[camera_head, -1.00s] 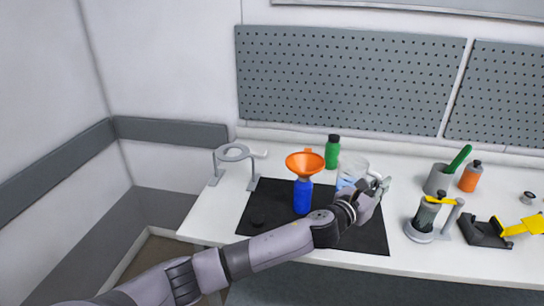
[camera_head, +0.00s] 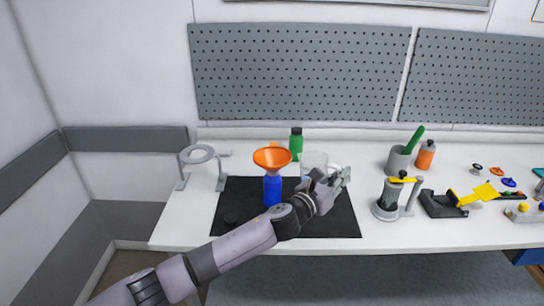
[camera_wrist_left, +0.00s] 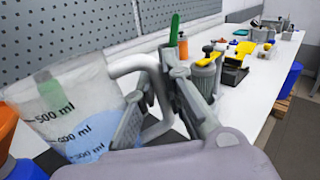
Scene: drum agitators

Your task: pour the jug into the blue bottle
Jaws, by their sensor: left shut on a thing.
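The blue bottle (camera_head: 272,191) stands upright on the black mat (camera_head: 338,222), with an orange funnel (camera_head: 272,157) in its mouth. The clear jug (camera_head: 313,162) is just right of the bottle. In the left wrist view the jug (camera_wrist_left: 62,112) has ml marks and holds light blue liquid in its lower part. My left gripper (camera_head: 341,178) is shut on the jug's handle (camera_wrist_left: 150,70), at the jug's right side. The jug looks close to upright; whether it touches the mat is hidden by my gripper. My right gripper is not in view.
A green bottle (camera_head: 296,143) stands behind the jug. A grey ring stand (camera_head: 200,155) is at the left. To the right are a grey cup (camera_head: 398,161), an orange bottle (camera_head: 426,155), a grey device (camera_head: 389,203) and a black-and-yellow tool (camera_head: 443,204).

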